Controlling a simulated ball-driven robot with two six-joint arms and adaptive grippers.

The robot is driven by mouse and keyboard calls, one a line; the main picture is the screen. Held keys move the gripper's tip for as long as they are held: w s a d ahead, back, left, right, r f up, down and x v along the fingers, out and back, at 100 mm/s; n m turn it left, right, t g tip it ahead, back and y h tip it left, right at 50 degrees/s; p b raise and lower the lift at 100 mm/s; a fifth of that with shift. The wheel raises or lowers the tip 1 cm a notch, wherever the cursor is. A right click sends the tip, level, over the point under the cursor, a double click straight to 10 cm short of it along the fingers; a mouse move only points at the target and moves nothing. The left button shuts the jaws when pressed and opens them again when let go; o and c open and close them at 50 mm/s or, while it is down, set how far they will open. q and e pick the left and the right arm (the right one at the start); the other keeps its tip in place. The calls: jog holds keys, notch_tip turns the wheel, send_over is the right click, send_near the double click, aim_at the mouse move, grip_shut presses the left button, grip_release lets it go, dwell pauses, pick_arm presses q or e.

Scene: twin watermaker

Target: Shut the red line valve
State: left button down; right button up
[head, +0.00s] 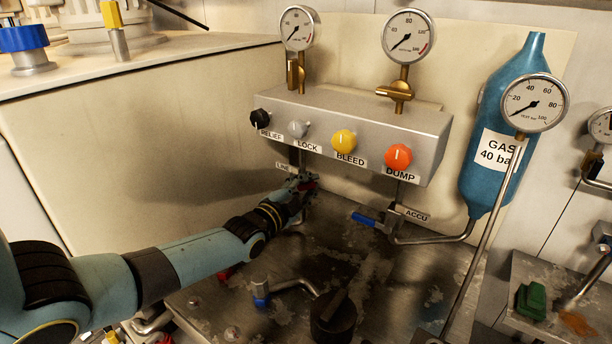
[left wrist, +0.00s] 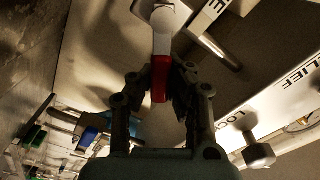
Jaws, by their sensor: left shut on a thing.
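The red line valve has a red lever (left wrist: 159,80) on a pale metal stem, seen in the left wrist view. My left gripper (head: 304,184) is at this valve, just below the LINE label (head: 283,167) under the grey manifold. In the left wrist view its two fingers are closed on the red lever from both sides. In the head view the gripper hides most of the valve, with only a little red showing. My right gripper is in neither view.
The manifold (head: 350,130) overhangs the gripper, with black, grey, yellow and orange knobs on its front. A blue-handled ACCU valve (head: 364,219) is to the right, near the blue gas bottle (head: 500,180). A black knob (head: 332,316) stands on the worn deck.

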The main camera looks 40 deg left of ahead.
pick_arm(q)
jog(key=shift+s+d+f+m+b, duration=0.1)
jog(key=shift+d+f+m, duration=0.1)
jog(key=shift+f+m, duration=0.65)
jog(key=shift+s+d+f+m+b, duration=0.15)
jog(key=shift+f+m, duration=0.25)
jog(key=shift+m, duration=0.8)
jog(key=shift+d+f+m+b, duration=0.1)
jog(key=shift+d+f+m, duration=0.1)
jog(key=shift+f+m, duration=0.65)
jog(key=shift+r+m, duration=0.25)
jog(key=shift+m, duration=0.05)
jog(key=c, duration=1.2)
grip_release()
jog(key=shift+r, duration=0.15)
jog(key=shift+c, duration=0.2)
jog(key=shift+w+r, duration=0.1)
jog(key=s+d, duration=0.1)
jog(key=s, duration=1.1)
jog(key=shift+d, duration=0.1)
